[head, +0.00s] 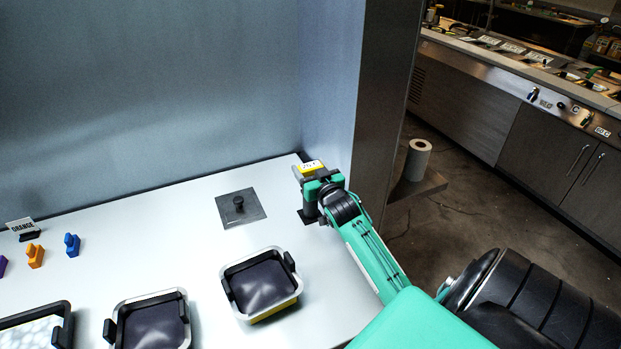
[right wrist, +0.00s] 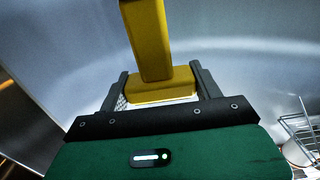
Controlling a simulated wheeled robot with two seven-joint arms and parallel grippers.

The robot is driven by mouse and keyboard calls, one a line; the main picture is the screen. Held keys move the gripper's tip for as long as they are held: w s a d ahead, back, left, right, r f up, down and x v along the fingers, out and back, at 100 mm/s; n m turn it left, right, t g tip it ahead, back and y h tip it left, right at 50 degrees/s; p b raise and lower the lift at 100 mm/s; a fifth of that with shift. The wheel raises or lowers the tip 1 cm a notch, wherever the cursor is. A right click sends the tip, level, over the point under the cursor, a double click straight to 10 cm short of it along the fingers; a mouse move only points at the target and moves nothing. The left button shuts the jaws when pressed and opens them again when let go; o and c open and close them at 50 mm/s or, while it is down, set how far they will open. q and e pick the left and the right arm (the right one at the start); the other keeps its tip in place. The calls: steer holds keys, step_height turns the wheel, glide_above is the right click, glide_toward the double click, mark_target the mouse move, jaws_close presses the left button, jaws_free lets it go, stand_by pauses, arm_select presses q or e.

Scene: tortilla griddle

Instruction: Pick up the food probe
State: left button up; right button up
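A yellow and grey device with a small white display (head: 311,166), apparently the food probe, stands upright at the back right corner of the white counter. My right gripper (head: 322,184) is at it. In the right wrist view, a yellow block with a yellow stem (right wrist: 152,40) sits between the two dark fingers of my right gripper (right wrist: 160,85). The fingers flank the block closely, and I cannot tell whether both press on it. The lower part of the device is largely hidden by the gripper. My left gripper is not in view.
Black-lined trays (head: 262,284) stand along the front of the white counter (head: 210,260). A metal wall post (head: 374,120) stands close behind the right gripper.

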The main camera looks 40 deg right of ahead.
steer(key=shift+c, duration=0.9)
steer(key=shift+r, duration=0.15)
